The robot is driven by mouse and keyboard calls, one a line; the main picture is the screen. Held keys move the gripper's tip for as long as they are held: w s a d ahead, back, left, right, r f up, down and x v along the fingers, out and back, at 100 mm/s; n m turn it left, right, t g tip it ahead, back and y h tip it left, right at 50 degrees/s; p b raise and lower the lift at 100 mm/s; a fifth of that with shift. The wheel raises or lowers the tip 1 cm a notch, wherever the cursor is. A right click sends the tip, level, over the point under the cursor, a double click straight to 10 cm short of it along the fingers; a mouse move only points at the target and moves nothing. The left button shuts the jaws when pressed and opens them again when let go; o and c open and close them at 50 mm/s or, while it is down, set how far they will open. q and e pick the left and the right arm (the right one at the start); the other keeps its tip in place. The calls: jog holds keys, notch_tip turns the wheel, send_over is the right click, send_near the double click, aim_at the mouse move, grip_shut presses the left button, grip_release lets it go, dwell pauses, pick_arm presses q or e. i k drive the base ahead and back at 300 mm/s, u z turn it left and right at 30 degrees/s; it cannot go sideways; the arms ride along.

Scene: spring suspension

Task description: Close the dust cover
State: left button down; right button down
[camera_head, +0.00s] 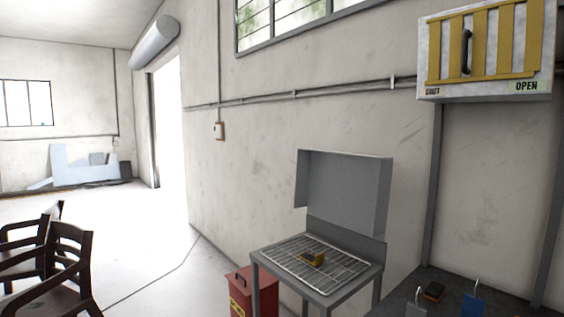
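A grey box-shaped cover (345,190) stands raised at the back of a grey metal stand (330,297) against the wall. It looks like the dust cover, and it is open. Its flat panel is upright and its side flanges face forward. The stand's top is a wire grid (345,277), left uncovered by the cover. A small yellow block (313,258) sits on the grid. Neither of my grippers is in view.
A white wall box (540,88) with yellow bars, a black handle and an "OPEN" label hangs upper right. A dark bench (510,308) with small items is lower right. A red bin (240,290) stands left of the stand. Wooden chairs (60,265) are at left; the floor between is clear.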

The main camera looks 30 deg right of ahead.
aim_at(349, 192)
jog(key=z, duration=0.1)
jog(key=i, duration=2.4)
jog(key=z, duration=0.5)
